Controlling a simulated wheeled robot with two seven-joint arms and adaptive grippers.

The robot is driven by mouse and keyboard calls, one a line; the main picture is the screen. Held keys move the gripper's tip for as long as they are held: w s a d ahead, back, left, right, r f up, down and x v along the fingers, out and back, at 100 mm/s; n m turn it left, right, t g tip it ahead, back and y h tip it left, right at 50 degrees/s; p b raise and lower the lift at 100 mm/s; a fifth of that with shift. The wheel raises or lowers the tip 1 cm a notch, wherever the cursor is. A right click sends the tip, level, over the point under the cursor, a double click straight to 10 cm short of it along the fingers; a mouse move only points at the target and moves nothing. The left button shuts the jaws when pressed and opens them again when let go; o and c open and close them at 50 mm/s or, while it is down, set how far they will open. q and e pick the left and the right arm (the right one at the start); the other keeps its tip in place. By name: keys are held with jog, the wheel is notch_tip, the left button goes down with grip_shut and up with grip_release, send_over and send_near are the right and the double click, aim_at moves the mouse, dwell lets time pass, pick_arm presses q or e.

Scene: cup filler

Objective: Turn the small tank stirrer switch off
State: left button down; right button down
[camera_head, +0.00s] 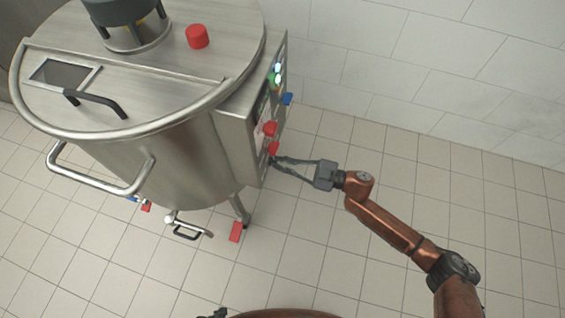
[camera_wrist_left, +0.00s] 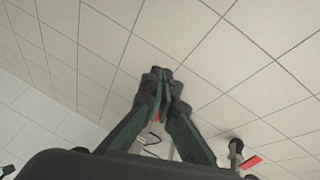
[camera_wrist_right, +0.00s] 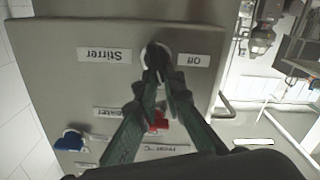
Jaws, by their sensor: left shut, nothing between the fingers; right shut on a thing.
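The steel tank (camera_head: 180,150) stands at the left of the head view, with a control panel (camera_head: 242,130) on its right side. In the right wrist view the stirrer switch (camera_wrist_right: 160,48) is a dark knob on a round pale base, between the upside-down labels "Stirrer" (camera_wrist_right: 104,56) and "Off" (camera_wrist_right: 193,60). My right gripper (camera_wrist_right: 162,70) is shut on this knob, and its fingers hide part of it. In the head view my right gripper (camera_head: 275,162) reaches the panel's lower end. My left gripper (camera_wrist_left: 160,74) is shut and empty above the tiled floor.
A bent handle (camera_head: 105,180) and an outlet valve (camera_head: 185,224) stick out at the tank's front.

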jog(key=n, duration=0.5)
jog(key=s+n, duration=0.1)
jog(key=n, duration=0.1)
jog(key=shift+a+f+p, duration=0.1)
jog(key=shift+f+p, duration=0.25)
jog(key=shift+f, duration=0.05)
jog(key=n, duration=0.3)
jog(key=shift+f, duration=0.25)
jog(key=shift+s+f+n+b, duration=0.15)
jog(key=shift+n+b, duration=0.3)
jog(key=shift+n, duration=0.65)
jog(key=shift+f+n, duration=0.15)
jog(key=shift+n, duration=0.75)
pick_arm(q)
jog(key=shift+w+d+f, duration=0.15)
jog(key=shift+w+f, duration=0.05)
jog(key=shift+w, duration=0.05)
jog(key=shift+f, duration=0.15)
jog(key=shift+r, duration=0.2)
pick_arm(e)
jog(key=c, duration=2)
grip_release()
jog(key=shift+a, duration=0.1)
jog(key=shift+c, duration=0.2)
